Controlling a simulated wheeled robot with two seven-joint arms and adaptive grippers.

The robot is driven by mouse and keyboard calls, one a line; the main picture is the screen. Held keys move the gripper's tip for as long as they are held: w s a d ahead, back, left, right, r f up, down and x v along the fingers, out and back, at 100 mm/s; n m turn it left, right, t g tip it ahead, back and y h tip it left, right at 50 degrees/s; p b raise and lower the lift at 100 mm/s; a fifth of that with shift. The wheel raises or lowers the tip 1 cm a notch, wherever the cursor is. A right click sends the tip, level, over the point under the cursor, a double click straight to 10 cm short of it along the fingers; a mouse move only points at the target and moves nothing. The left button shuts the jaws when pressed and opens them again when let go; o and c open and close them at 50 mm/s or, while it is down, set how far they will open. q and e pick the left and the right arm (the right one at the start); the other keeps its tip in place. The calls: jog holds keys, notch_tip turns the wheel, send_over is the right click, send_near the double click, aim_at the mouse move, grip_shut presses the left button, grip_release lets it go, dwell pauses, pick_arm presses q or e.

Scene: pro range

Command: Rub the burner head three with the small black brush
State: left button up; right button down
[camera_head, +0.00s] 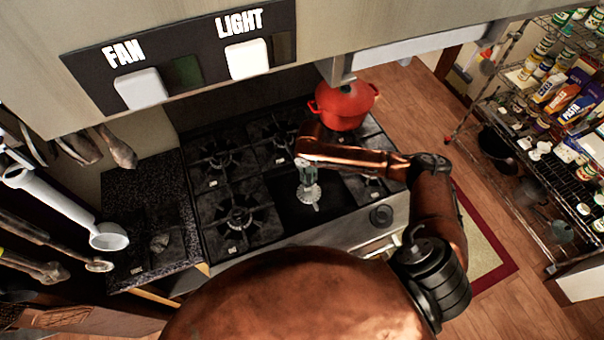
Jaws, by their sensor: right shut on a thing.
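My right gripper (306,172) points down over the front middle of the stove, on a dark flat patch without a grate. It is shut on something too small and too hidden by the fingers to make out. A pale grey toothed round piece (309,194) with a short stub shows right at its fingertips. It looks like a burner head, but I cannot tell whether it is held or lies on the stove. I cannot make out the small black brush for sure. My left gripper is not in view.
The black stove top (240,218) has several burners with grates. A red pot (344,104) stands at its back right. A black round piece (381,215) is at the front right. A small dark lump (160,242) lies on the left counter (140,190). The hood (190,50) overhangs the back.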

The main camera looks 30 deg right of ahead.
jog(key=shift+w+d, duration=0.1)
jog(key=shift+d, duration=0.75)
jog(key=shift+d+p, duration=0.45)
jog(key=shift+d, duration=0.4)
jog(key=shift+d+r, duration=0.2)
pick_arm(q)
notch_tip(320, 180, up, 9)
jog(key=p, duration=0.8)
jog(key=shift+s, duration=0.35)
pick_arm(e)
notch_tip(320, 180, up, 8)
jog(key=shift+f, duration=0.15)
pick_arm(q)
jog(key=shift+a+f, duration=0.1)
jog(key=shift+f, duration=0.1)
pick_arm(e)
jog(key=shift+a, duration=0.15)
